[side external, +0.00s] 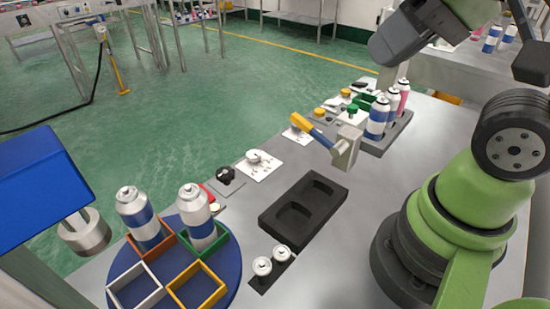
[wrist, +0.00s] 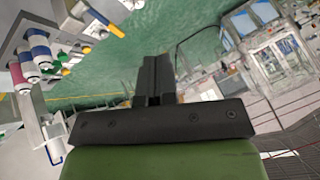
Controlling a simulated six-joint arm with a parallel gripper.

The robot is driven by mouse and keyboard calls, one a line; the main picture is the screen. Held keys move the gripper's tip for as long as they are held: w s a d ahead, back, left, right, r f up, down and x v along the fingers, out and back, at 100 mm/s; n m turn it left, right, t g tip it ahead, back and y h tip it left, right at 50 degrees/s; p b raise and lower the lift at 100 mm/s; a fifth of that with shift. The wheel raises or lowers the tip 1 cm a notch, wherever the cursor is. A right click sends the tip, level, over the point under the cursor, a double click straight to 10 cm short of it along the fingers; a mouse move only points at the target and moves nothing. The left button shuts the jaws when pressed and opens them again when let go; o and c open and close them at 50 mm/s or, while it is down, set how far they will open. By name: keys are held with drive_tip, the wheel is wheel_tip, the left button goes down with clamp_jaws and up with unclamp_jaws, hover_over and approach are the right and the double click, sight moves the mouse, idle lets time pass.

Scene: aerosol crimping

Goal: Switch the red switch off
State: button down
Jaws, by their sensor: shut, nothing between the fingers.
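A small red part (side external: 207,193), probably the red switch, shows at the table's left edge in the side view. It is beside a black knob (side external: 226,175) and partly hidden behind a can, so I cannot tell its position. My gripper (wrist: 154,62) shows in the wrist view with its black fingers together and nothing between them. It points over the green floor, apart from any table object. I cannot make out the fingers in the side view, and I cannot find the red switch in the wrist view.
A blue turntable (side external: 233,264) with coloured square holders carries two cans at the front left, near a blue press head (side external: 40,178). A black two-pocket tray (side external: 318,205) lies mid-table. A yellow-and-blue lever (side external: 312,130) sticks up behind it. Several cans stand in a grey rack (side external: 375,147).

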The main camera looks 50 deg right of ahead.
idle(0.4)
drive_tip(key=w+a+f+n+g, duration=0.1)
drive_tip(key=w+a+n+g, duration=0.1)
drive_tip(key=w+n, duration=0.45)
drive_tip(key=w+a+f+n+g, duration=0.1)
drive_tip(key=w+a+n, duration=0.2)
drive_tip(key=w+n, duration=0.35)
drive_tip(key=w+a+f+n+g+h, duration=0.1)
drive_tip(key=w+a+f+n, duration=0.2)
drive_tip(key=w+f+n, duration=0.1)
drive_tip(key=w+a+f+n+g+h, duration=0.1)
drive_tip(key=w+a+f+n, duration=0.3)
drive_tip(key=f, duration=0.5)
drive_tip(key=shift+w+a+n, duration=0.15)
drive_tip(key=shift+w+n, duration=0.35)
drive_tip(key=shift+w, duration=0.65)
drive_tip(key=f, duration=0.4)
drive_tip(key=w+f, duration=0.1)
drive_tip(key=f, duration=0.3)
drive_tip(key=w+f, duration=0.1)
drive_tip(key=f, duration=0.3)
drive_tip(key=shift+w+f, duration=0.3)
drive_tip(key=shift+f, duration=0.55)
